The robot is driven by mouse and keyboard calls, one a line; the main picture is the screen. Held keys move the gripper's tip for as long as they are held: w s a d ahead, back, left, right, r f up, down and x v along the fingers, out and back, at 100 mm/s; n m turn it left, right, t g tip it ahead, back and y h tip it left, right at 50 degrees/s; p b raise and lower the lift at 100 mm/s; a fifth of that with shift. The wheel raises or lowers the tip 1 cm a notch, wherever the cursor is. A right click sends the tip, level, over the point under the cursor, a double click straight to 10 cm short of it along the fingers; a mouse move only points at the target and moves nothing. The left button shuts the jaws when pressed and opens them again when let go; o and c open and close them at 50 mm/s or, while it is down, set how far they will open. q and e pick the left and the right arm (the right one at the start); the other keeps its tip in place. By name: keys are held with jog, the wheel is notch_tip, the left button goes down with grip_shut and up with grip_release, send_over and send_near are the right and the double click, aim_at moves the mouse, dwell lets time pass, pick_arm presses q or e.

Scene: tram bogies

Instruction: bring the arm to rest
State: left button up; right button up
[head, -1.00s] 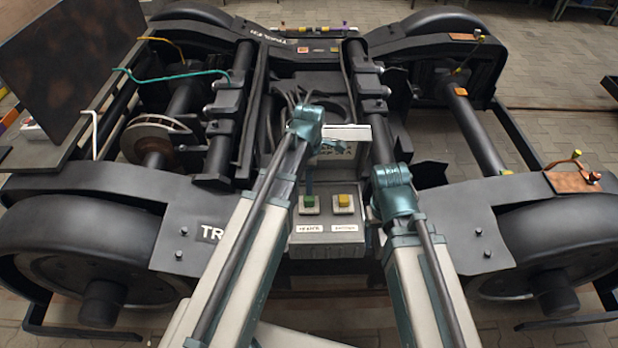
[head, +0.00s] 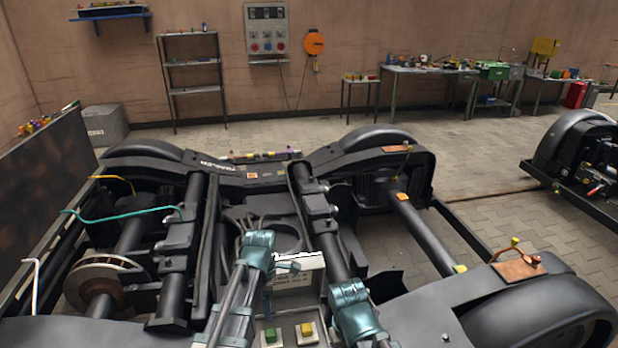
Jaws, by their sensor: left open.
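My left arm comes in from the lower left over the middle of the bogie. Its teal wrist (head: 256,250) is above the control box, and the left gripper (head: 288,266) is a small teal part beside it, open, with nothing seen in it. My right arm's teal joint (head: 352,305) shows at the lower middle, right of the box. No right gripper fingers show. The grey control box with a lettered lid (head: 299,282) lies between the arms, with a green button (head: 270,335) and a yellow button (head: 307,330) at its front.
The black bogie frame (head: 420,312) fills the foreground, with a brake disc (head: 98,284) at left and cables over it. A second bogie (head: 590,155) stands at right. Paved floor (head: 500,205) is free between them. Shelves (head: 192,90) and workbenches (head: 428,72) line the back wall.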

pick_arm(q)
jog(key=s+d+r+m+p, duration=0.4)
jog(key=s+m, duration=0.3)
jog(key=m, duration=0.5)
jog(key=s+d+r+m+y+p, duration=0.1)
jog(key=s+d+r+m+p, duration=0.3)
jog(key=m, duration=0.8)
jog(key=s+d, duration=0.2)
jog(key=s, duration=0.1)
jog(key=shift+d+m, duration=0.15)
jog(key=shift+m, duration=0.25)
pick_arm(e)
notch_tip(320, 180, up, 8)
pick_arm(q)
jog(key=shift+s+r, duration=0.1)
pick_arm(e)
jog(key=shift+a, duration=0.1)
